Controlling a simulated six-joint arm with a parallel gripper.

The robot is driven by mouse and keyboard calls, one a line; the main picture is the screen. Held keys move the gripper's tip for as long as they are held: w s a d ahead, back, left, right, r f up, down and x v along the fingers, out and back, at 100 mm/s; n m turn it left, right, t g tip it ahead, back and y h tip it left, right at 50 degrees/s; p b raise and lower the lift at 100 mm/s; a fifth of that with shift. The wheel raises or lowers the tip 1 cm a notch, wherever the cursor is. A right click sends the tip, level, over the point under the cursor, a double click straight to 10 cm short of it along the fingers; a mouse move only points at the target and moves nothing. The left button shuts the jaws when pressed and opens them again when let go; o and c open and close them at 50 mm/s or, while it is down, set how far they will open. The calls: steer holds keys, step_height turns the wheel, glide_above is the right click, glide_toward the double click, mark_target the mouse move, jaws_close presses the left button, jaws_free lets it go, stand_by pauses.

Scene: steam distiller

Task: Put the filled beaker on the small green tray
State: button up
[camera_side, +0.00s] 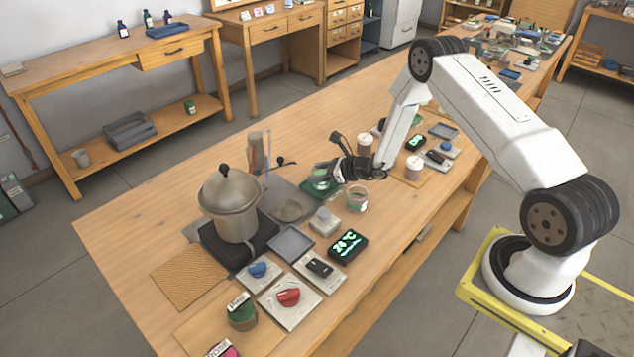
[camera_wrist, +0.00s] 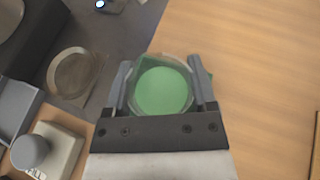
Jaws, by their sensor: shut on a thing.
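My gripper (camera_side: 328,174) is shut on a clear round beaker (camera_wrist: 163,66), with one finger on each side of it in the wrist view (camera_wrist: 163,92). The inside of the beaker looks green from above; I cannot tell whether that is the liquid or the tray seen through it. The small green tray (camera_side: 318,189) lies below the gripper in the side view. Its green corner (camera_wrist: 206,82) shows beside the beaker in the wrist view. The beaker is over the tray; I cannot tell whether its base touches it.
A metal pot (camera_side: 230,203) stands on a dark base at left. A clear glass jar (camera_side: 357,198) stands just right of the tray. A pale block with a grey knob (camera_side: 324,222) and a timer display (camera_side: 348,246) are nearer. Bare wood (camera_wrist: 260,70) lies to the right in the wrist view.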

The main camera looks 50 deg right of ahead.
steer(key=o, duration=1.3)
steer(key=shift+c, duration=0.2)
steer(key=shift+r, duration=0.15)
steer(key=v, duration=1.2)
